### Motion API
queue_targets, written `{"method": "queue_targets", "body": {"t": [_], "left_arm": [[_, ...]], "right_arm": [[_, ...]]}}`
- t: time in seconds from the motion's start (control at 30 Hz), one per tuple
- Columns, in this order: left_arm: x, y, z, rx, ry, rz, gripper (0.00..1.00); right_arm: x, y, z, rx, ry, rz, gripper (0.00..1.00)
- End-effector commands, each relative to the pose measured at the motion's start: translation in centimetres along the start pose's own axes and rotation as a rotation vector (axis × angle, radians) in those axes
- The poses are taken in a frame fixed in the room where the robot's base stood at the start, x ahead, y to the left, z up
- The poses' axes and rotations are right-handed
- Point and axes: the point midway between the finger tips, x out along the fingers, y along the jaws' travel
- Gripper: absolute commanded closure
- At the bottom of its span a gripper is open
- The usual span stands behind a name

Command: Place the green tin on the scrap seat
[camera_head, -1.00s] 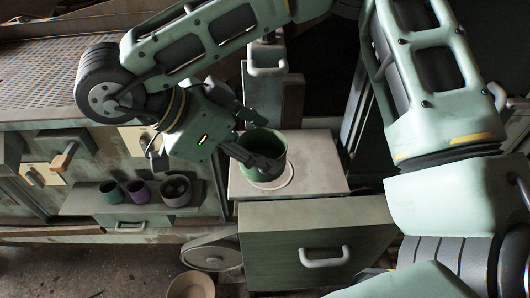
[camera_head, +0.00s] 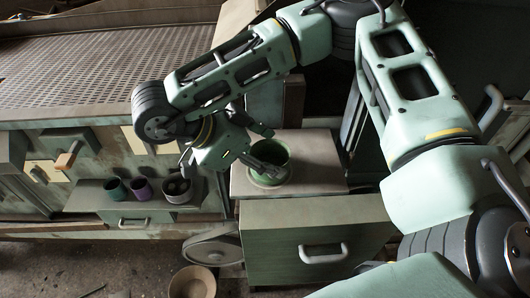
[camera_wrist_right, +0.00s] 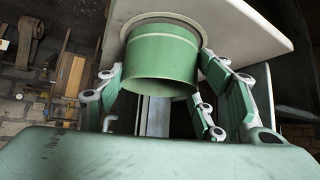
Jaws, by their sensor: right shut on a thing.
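The green tin (camera_head: 271,151) is an open-topped cup over the pale cabinet top in the head view. My right gripper (camera_head: 264,149) is shut on it, one finger on each side. In the right wrist view the tin (camera_wrist_right: 162,62) sits between the fingers of my right gripper (camera_wrist_right: 160,72). Its base end meets a pale round ring (camera_wrist_right: 200,31) on the cabinet top, which looks like the scrap seat. I cannot tell whether the base touches it. In the head view the tin and fingers mostly hide this ring. My left gripper is not in view.
The pale cabinet top (camera_head: 318,165) has free room right of the tin. Several small cups, including a purple one (camera_head: 142,189), stand on a ledge (camera_head: 93,199) at left. A round bowl (camera_head: 192,283) is on the floor. A mesh-topped bench (camera_head: 70,75) lies behind.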

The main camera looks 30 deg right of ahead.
Motion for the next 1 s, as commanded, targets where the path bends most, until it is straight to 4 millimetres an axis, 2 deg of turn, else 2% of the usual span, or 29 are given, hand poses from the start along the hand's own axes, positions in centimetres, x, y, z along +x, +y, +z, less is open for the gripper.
{"method": "queue_targets", "body": {"t": [0.1, 0.13, 0.3, 0.73, 0.87, 1.0], "left_arm": [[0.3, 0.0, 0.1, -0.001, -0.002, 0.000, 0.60], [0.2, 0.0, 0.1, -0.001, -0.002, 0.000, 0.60], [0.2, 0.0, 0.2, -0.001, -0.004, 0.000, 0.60], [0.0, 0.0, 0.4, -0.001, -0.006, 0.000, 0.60], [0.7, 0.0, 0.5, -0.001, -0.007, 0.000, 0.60], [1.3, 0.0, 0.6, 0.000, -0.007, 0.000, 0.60]], "right_arm": [[0.3, 0.0, 0.3, 0.000, 0.000, 0.000, 0.69], [0.2, 0.0, 0.2, 0.000, 0.000, 0.000, 0.36], [0.2, 0.0, 0.2, -0.001, 0.000, 0.000, 0.21], [-0.3, 0.0, 0.0, 0.000, 0.000, -0.002, 0.19], [-2.1, -0.1, 0.1, 0.001, 0.001, -0.006, 0.19], [-5.2, -0.1, 0.1, 0.004, 0.001, -0.008, 0.19]]}}
